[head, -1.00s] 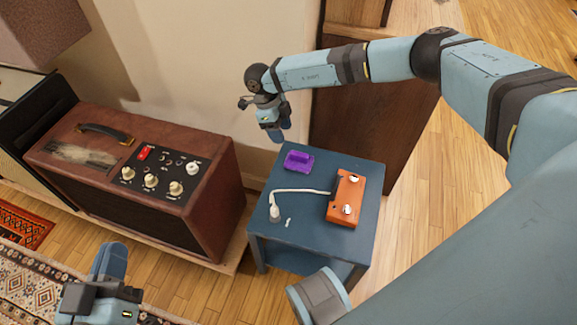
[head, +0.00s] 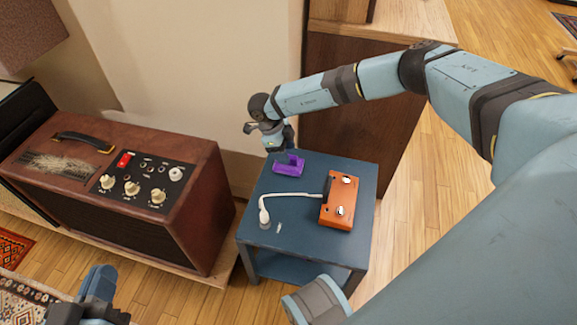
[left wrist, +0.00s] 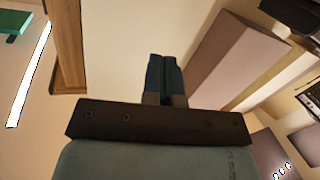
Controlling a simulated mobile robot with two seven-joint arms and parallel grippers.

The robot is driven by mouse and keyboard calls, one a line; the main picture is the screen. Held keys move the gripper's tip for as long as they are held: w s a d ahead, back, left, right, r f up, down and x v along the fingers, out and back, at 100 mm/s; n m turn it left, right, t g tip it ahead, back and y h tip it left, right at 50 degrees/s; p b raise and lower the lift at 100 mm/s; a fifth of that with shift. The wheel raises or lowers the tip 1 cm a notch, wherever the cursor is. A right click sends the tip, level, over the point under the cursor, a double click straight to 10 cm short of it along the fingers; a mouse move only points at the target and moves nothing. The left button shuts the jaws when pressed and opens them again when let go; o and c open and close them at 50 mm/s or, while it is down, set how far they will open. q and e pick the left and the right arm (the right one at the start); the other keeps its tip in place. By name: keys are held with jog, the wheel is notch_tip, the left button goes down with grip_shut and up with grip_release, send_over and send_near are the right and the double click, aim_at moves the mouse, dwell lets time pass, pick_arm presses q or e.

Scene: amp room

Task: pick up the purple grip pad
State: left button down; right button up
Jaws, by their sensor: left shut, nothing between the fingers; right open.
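The purple grip pad (head: 289,168) lies near the back left of a small blue table (head: 300,240). It has a raised grip on a flat base. My right gripper (head: 284,155) is open and points down at the pad from above, its fingertips at the raised grip. I cannot tell whether the fingers touch it; they hide part of it. My left gripper (head: 98,285) is at the lower left, away from the table. The left wrist view shows its fingers (left wrist: 164,75) shut together and empty.
An orange pedal (head: 340,202) with a white cable and plug (head: 264,217) sits on the same table, right and in front of the pad. A brown amplifier (head: 120,195) stands to the left. A wooden cabinet (head: 350,110) and the wall are behind.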

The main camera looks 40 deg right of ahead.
jog(key=x, duration=0.2)
jog(key=shift+f+b, duration=0.3)
jog(key=shift+f, duration=0.1)
jog(key=shift+r, duration=0.1)
grip_shut()
pick_arm(q)
jog(key=shift+w+a+m, duration=0.25)
jog(key=shift+w+m, duration=0.1)
jog(key=shift+m, duration=0.15)
